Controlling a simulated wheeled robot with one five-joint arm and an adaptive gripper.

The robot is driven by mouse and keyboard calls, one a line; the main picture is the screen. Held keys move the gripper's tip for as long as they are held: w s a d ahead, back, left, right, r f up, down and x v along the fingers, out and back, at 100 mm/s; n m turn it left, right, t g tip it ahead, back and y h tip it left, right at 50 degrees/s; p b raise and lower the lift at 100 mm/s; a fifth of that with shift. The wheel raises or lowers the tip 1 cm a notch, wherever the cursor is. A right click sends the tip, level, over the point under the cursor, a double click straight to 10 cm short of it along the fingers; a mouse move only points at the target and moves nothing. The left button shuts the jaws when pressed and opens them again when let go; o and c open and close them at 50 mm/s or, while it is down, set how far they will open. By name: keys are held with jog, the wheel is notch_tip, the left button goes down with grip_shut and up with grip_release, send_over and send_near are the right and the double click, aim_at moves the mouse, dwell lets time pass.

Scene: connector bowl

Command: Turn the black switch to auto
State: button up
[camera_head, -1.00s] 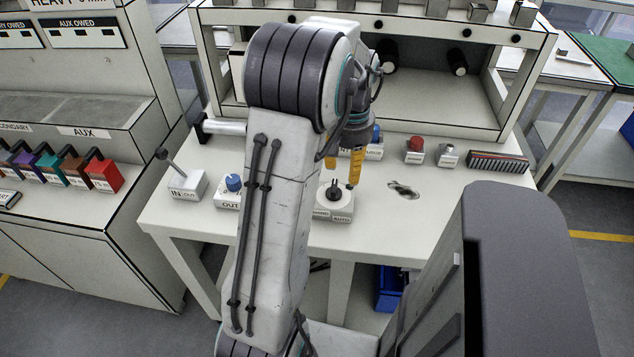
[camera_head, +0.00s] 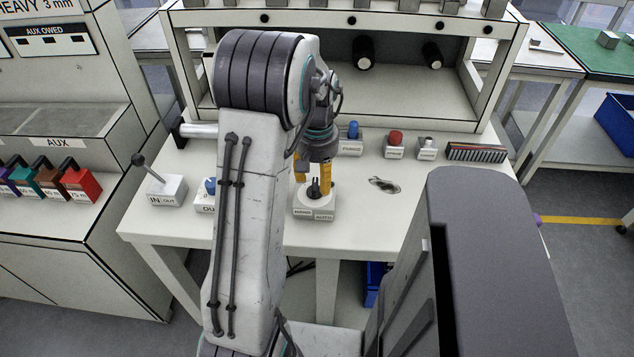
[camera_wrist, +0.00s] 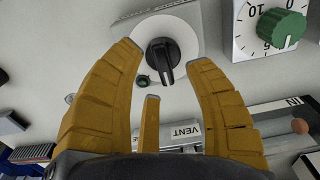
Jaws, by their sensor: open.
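The black switch (camera_head: 314,188) is a dark knob on a white round plate, on a small box with labels at its front; one label (camera_head: 324,217) reads AUTO. In the wrist view the knob (camera_wrist: 162,60) stands on its pale disc, its ridge running nearly up and down the picture. My gripper (camera_head: 312,185) is above the switch box with yellow fingers pointing down. In the wrist view my gripper (camera_wrist: 166,62) is open, with fingers on both sides of the knob and visible gaps to it. A third finger shows below the knob.
The IN/OUT lever box (camera_head: 167,188) and a blue-knobbed box (camera_head: 207,193) stand left of the switch. Behind are a blue-button box (camera_head: 350,142), a red-button box (camera_head: 395,145) and a grey one (camera_head: 427,149).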

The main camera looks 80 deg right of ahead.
jog(key=shift+f, duration=0.9)
jog(key=shift+o, duration=0.4)
grip_shut()
